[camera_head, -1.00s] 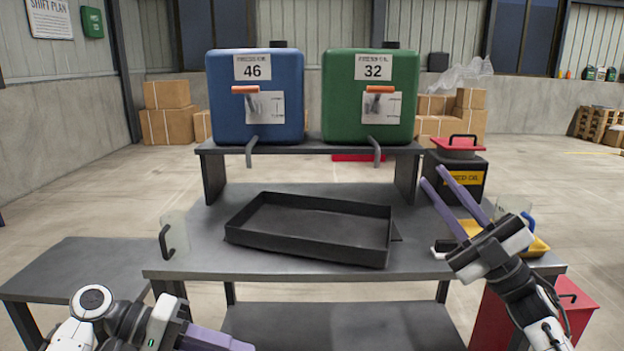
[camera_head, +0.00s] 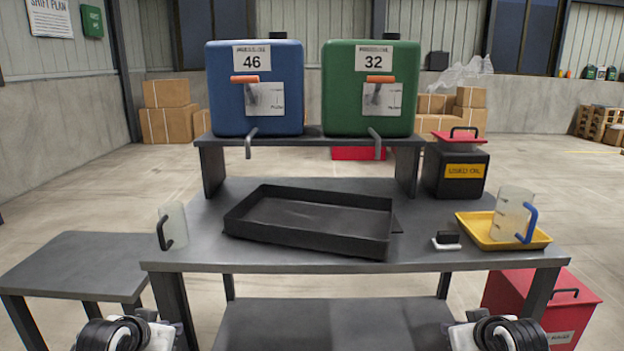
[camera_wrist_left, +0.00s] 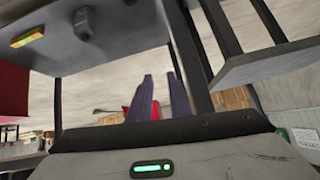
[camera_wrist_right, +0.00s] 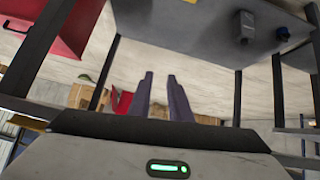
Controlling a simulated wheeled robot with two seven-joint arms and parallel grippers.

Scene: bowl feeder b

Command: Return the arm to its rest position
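In the head view both my arms are drawn down at the bottom edge, and only dark ringed links and white parts of them show at the lower left and lower right. My left gripper (camera_wrist_left: 159,76) shows in the left wrist view, with its two purple fingers apart and nothing between them. My right gripper (camera_wrist_right: 160,75) shows in the right wrist view, also with purple fingers apart and empty. In both wrist views the fingers point past the underside of a grey table and its dark legs. Neither gripper's fingers show in the head view.
The workbench (camera_head: 330,268) carries a black tray (camera_head: 310,240), a black-handled jug (camera_head: 173,224) and a yellow tray (camera_head: 480,231) holding a blue-handled jug (camera_head: 510,212). Blue (camera_head: 230,110) and green (camera_head: 345,110) dispensers stand on a shelf. A side table (camera_head: 75,265) and red bin (camera_head: 560,308) flank it.

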